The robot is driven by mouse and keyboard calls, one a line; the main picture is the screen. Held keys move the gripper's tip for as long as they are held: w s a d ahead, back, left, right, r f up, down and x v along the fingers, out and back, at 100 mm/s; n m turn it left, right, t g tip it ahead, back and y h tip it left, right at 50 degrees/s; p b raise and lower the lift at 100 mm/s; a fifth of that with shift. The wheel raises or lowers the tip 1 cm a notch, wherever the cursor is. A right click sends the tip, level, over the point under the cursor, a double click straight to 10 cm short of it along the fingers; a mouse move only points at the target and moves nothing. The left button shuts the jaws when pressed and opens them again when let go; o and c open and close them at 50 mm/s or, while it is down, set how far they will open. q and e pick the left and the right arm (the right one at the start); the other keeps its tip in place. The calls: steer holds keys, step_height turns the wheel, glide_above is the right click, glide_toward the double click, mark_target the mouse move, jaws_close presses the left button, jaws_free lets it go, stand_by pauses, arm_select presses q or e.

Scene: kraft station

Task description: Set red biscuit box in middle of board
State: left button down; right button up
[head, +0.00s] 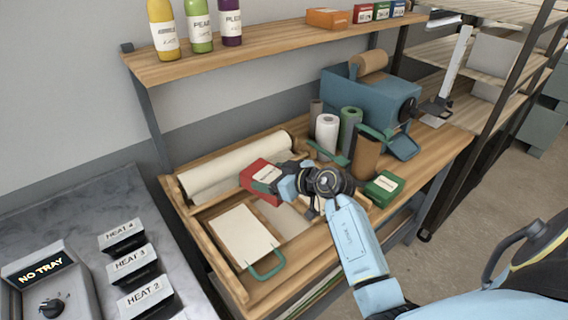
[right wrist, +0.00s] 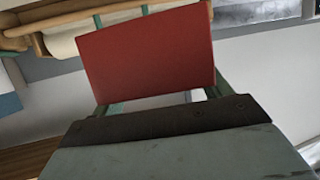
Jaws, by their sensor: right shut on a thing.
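The red biscuit box (head: 258,176) has a pale label and is held tilted above the wooden tray area of the bench. My right gripper (head: 281,184) is shut on it, at the box's right side. In the right wrist view the red box (right wrist: 148,55) fills the space between the fingers. A board (head: 243,236) with a pale top and a green handle lies in the bench's front left, below and left of the box. The box appears apart from the board. My left gripper is not in view.
A paper roll (head: 235,167) lies behind the box. A green box (head: 384,188), a brown upright box (head: 366,157) and several rolls stand to the right, near a blue machine (head: 355,95). Bottles (head: 199,25) stand on the shelf above. The board's top is clear.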

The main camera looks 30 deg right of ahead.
steer(key=d+f+m+h+p, duration=0.2)
steer(key=d+f, duration=0.1)
steer(key=shift+w+m+t+h+p, duration=0.3)
steer(key=shift+w+h, duration=0.1)
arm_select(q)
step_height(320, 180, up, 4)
arm_select(e)
steer(key=shift+d+f, duration=0.1)
steer(key=shift+f, duration=1.3)
step_height(320, 180, down, 4)
steer(key=b, duration=0.6)
steer(key=shift+f, duration=0.1)
arm_select(q)
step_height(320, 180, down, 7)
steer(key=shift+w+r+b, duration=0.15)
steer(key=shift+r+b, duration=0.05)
steer(key=shift+b, duration=0.15)
arm_select(e)
steer(key=shift+f, duration=1.5)
steer(key=o, duration=1.1)
steer(key=shift+s+f, duration=0.1)
steer(key=shift+f, duration=0.05)
